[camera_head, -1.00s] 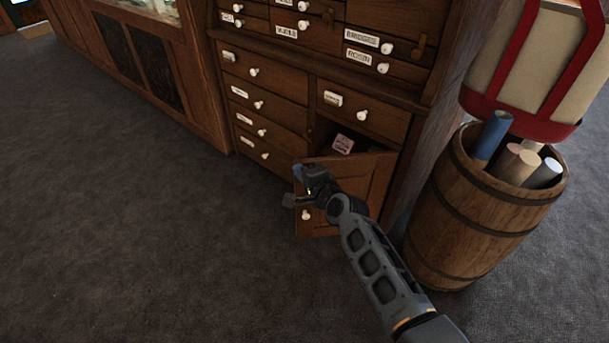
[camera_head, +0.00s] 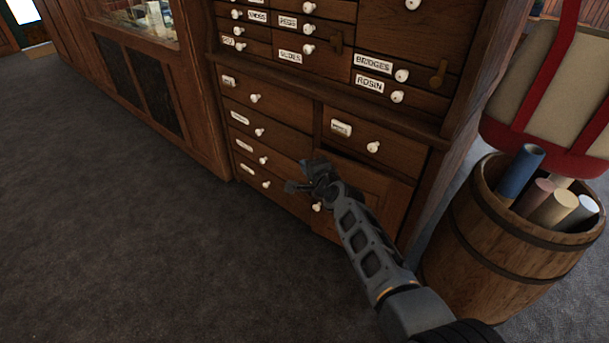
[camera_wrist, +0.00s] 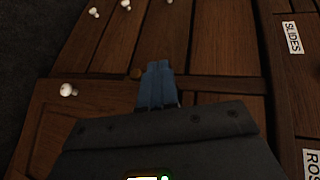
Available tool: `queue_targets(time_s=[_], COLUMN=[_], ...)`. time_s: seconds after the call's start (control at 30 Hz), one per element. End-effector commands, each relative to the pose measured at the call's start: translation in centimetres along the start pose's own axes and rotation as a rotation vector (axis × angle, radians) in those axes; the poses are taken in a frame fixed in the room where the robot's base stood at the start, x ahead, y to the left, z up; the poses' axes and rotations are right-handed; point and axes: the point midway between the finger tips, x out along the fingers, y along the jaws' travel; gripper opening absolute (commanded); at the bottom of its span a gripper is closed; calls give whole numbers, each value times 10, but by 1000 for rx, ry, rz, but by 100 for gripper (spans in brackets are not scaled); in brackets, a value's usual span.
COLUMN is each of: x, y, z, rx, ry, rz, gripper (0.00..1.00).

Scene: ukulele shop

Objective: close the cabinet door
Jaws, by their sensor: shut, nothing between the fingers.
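The wooden cabinet door (camera_head: 383,194) is at the lower right of the drawer cabinet, below a labelled drawer. It looks flush or nearly flush with the cabinet front, and no dark opening shows. Its white knob (camera_head: 317,207) is at its left side and also shows in the wrist view (camera_wrist: 68,90). My gripper (camera_head: 303,180) is at the door's upper left corner, with my forearm crossing in front of the door. In the wrist view its blue fingertips (camera_wrist: 157,75) are together and empty, close to the wood near the door's top edge. Contact cannot be told.
Several drawers (camera_head: 262,145) with white knobs fill the cabinet's left and upper parts. A wooden barrel (camera_head: 500,235) holding rolled papers (camera_head: 523,172) stands right of the cabinet. A glass display case (camera_head: 140,22) is at the back left. The grey carpet (camera_head: 130,250) in front is clear.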

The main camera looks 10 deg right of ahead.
Motion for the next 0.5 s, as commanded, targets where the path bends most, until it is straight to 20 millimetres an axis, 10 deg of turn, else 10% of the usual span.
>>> queue_targets(time_s=[0.5], x=[27], y=[-8], z=[-28], rx=[12], ry=[39], rz=[-1], gripper=[0])
